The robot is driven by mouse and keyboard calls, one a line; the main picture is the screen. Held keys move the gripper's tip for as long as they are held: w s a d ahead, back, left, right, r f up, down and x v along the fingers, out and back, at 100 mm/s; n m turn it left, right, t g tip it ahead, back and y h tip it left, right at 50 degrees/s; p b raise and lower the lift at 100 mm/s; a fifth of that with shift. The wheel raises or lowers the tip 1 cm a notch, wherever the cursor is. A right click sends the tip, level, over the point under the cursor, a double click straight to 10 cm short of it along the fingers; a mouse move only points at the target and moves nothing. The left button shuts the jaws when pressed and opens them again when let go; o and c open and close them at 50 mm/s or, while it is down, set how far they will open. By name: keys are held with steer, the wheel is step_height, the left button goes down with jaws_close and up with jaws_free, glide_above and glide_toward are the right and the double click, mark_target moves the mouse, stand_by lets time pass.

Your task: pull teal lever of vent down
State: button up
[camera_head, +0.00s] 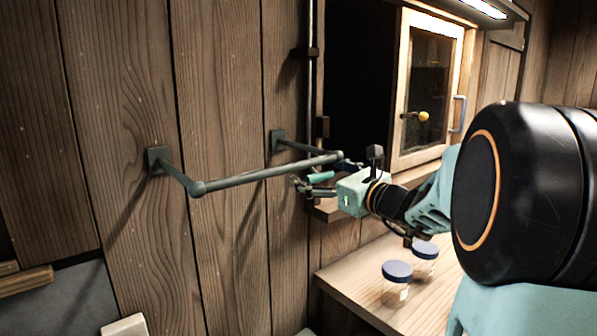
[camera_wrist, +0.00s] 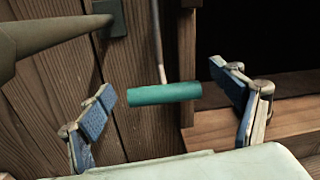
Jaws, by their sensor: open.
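The teal lever (camera_wrist: 165,93) is a short horizontal cylinder hanging at the lower end of a thin rod (camera_wrist: 158,40) in the wrist view. It also shows small in the head view (camera_head: 320,176), close to my fingers. My gripper (camera_wrist: 168,92) is open, with one blue-padded finger to the left of the lever and one to the right. In the wrist view, the lever lies between the fingers with gaps at both ends. My gripper in the head view (camera_head: 312,186) is beside the wall, below the grey rail. The vent itself cannot be made out.
A grey rail (camera_head: 265,178) sticks out from the plank wall and passes close to my gripper; it fills the upper left of the wrist view. A wooden ledge (camera_wrist: 290,115) lies to the right. Two blue-lidded jars (camera_head: 397,283) stand on the shelf (camera_head: 345,283) below.

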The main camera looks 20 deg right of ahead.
steer(key=shift+w+a, duration=0.1)
steer(key=shift+w, duration=0.3)
steer(key=shift+c, duration=0.2)
steer(key=c, duration=1.6)
step_height(320, 180, down, 10)
steer(key=b, duration=0.8)
steer(key=shift+s+a+r, duration=0.1)
steer(key=shift+r, duration=0.05)
steer(key=shift+c, duration=0.2)
steer(key=o, duration=1.6)
steer(key=shift+o, duration=0.4)
